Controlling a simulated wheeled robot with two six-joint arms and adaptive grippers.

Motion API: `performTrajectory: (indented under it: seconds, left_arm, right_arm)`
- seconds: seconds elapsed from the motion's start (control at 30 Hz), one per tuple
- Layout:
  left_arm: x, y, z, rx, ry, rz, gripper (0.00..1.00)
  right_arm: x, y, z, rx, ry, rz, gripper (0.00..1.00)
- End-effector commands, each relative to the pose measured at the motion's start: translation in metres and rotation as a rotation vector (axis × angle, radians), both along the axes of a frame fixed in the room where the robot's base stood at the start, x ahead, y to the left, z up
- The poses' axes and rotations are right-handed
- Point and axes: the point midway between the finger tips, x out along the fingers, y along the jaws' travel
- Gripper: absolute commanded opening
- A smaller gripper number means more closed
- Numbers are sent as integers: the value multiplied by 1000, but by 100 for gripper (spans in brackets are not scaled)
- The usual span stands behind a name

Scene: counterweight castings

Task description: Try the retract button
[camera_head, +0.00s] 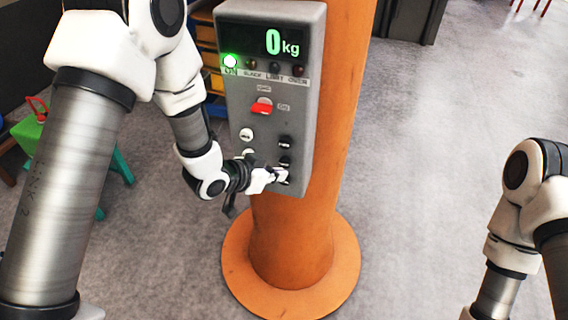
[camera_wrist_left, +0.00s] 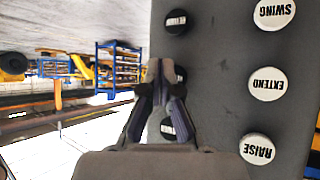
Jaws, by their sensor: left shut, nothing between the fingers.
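A grey control box (camera_head: 272,75) on an orange post carries a left column of white buttons and a right column of black buttons. The left wrist view is upside down and shows white EXTEND (camera_wrist_left: 266,84) between SWING (camera_wrist_left: 274,13) and RAISE (camera_wrist_left: 258,148). The black button (camera_wrist_left: 181,75) level with EXTEND is partly hidden by my fingers, and its label is unreadable. My left gripper (camera_head: 281,175) is shut and empty, its tips (camera_wrist_left: 160,68) at the black column beside that middle button. I cannot tell whether they touch it. My right gripper is out of view.
The display (camera_head: 278,43) reads 0 kg and a green lamp (camera_head: 230,61) is lit. A red switch (camera_head: 262,107) sits above the buttons. The orange post (camera_head: 290,235) stands on a round base. Open floor (camera_head: 440,120) lies to the right.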

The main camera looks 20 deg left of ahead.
Motion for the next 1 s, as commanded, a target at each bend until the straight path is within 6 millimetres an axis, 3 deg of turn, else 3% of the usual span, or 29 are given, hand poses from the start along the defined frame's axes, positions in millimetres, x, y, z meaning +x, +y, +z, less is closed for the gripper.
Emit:
performTrajectory:
  seconds: [1.0]
  left_arm:
    - [12, -1, 0, 0, 0, 0, 0]
  right_arm:
    - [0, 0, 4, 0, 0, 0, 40]
